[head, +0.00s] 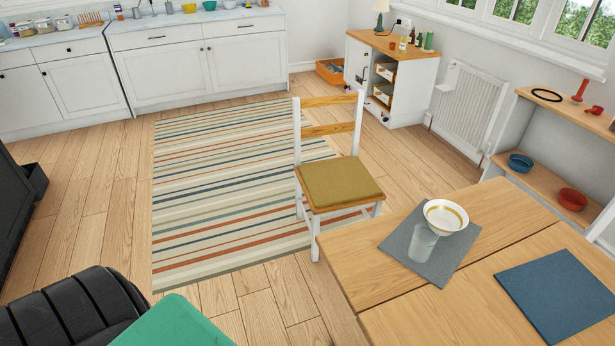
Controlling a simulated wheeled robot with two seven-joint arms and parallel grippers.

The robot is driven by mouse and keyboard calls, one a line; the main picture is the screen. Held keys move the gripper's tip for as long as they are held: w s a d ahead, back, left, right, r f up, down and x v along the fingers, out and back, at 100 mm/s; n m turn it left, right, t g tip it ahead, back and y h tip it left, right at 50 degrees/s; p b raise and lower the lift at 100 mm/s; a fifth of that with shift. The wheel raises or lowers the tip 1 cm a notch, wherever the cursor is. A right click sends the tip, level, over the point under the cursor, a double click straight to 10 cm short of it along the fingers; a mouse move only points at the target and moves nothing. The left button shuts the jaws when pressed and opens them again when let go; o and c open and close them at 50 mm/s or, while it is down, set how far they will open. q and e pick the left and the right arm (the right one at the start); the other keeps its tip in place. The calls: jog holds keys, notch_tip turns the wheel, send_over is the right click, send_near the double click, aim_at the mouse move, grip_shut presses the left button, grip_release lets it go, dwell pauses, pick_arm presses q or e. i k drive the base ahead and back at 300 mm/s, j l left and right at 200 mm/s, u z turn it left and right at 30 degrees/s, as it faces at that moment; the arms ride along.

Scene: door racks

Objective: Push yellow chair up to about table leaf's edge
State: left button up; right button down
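The yellow chair (341,183) has a white frame, wooden back slats and a mustard-yellow seat pad. It stands upright at the rug's right edge, with its backrest on the far side and its seat toward the table. The wooden table (470,270) fills the lower right; a seam across its top marks off the table leaf (365,265) nearest the chair. The chair's seat front appears just short of the leaf's far edge; the leaf hides the foot of one front leg, so I cannot tell the exact gap. Neither of my grippers is in view.
A grey placemat (410,262) on the table holds a glass (422,243) and a bowl (446,217); a blue placemat (560,295) lies nearer. The striped rug (220,190) left of the chair is clear. A radiator (468,105) and open shelf (540,165) stand right.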

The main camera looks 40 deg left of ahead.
aim_at(329, 186)
jog(key=u, duration=0.95)
jog(key=i+j+u, duration=0.4)
jog(key=i+u, duration=0.25)
jog(key=i+j+u, duration=0.2)
jog(key=i, duration=0.6)
jog(key=i+u, duration=0.2)
jog(key=i, duration=0.6)
jog(key=i+z, duration=0.4)
jog(key=i+j+z, duration=0.2)
jog(key=z, duration=0.2)
jog(key=i+j+z, duration=0.25)
jog(key=z, duration=0.15)
jog(key=i+j+z, duration=0.4)
jog(key=k+l, duration=0.05)
jog(key=k, duration=0.05)
